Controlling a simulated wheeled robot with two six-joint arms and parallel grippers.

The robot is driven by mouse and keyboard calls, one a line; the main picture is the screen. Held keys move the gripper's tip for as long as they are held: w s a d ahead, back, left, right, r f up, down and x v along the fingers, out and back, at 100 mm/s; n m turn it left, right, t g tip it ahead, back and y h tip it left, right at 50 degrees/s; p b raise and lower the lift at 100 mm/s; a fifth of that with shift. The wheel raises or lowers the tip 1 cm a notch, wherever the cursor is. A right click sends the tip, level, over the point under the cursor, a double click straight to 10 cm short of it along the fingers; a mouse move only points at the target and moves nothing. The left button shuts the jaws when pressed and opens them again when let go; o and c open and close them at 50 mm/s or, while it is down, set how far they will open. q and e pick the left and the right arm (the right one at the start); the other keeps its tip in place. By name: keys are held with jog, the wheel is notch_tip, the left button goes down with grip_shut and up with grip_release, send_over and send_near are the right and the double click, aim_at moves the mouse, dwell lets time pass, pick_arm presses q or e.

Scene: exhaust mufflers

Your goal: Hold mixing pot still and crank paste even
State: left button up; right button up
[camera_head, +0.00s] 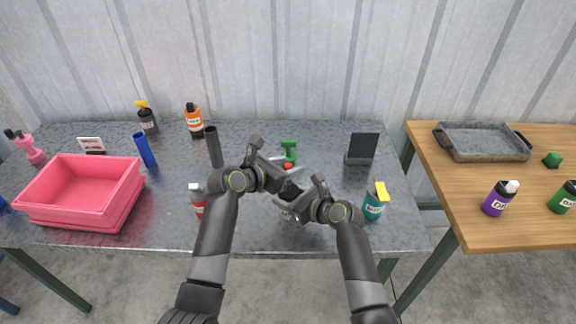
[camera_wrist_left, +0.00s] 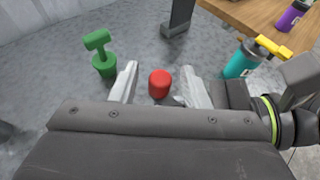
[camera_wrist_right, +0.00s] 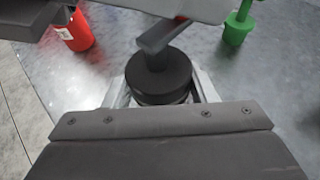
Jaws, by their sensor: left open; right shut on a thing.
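The mixing pot (camera_wrist_right: 160,80) has a round black top with a dark post and a crank arm (camera_wrist_right: 160,35) in the right wrist view. My right gripper (camera_wrist_right: 160,95) is shut on the pot, one pale finger on each side. In the head view the pot (camera_head: 287,214) is mostly hidden by my grippers. The crank's red knob (camera_wrist_left: 160,84) sits between the two spread fingers of my left gripper (camera_wrist_left: 158,88), with gaps on both sides. My left gripper (camera_head: 285,168) is open above the pot in the head view.
A green tool-like object (camera_head: 289,150) stands just behind. A teal bottle with yellow top (camera_head: 373,205) stands to the right, a red-and-white bottle (camera_head: 198,205) to the left. A dark stand (camera_head: 362,148) and pink bin (camera_head: 82,190) are farther out. The front table edge is close.

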pick_arm(q)
jog(key=shift+w+d+f, duration=0.15)
jog(key=shift+w+d, duration=0.1)
grip_shut()
jog(key=shift+m, duration=0.3)
jog(key=m+g+h, duration=0.1)
jog(key=m+g, duration=0.1)
jog(key=d+m+g+h, duration=0.1)
jog(key=m+g+h, duration=0.1)
jog(key=m+g, duration=0.1)
jog(key=shift+s+d+g+h, duration=0.1)
jog(key=shift+d+g+h, duration=0.1)
jog(key=shift+g+h, duration=0.1)
jog(key=shift+s+d+f+m+g+h, duration=0.1)
jog(key=shift+s+d+m+g, duration=0.05)
jog(key=shift+m+g, duration=0.75)
jog(key=shift+s+d+r+m+g+h, duration=0.1)
jog(key=shift+s+d+m+g, duration=0.1)
jog(key=shift+m+g, duration=0.65)
jog(key=shift+s+d+f+m+g+h, duration=0.1)
jog(key=shift+d+m+g, duration=0.05)
jog(key=shift+m+g, duration=0.75)
jog(key=shift+s+g, duration=0.15)
jog(key=shift+g, duration=0.4)
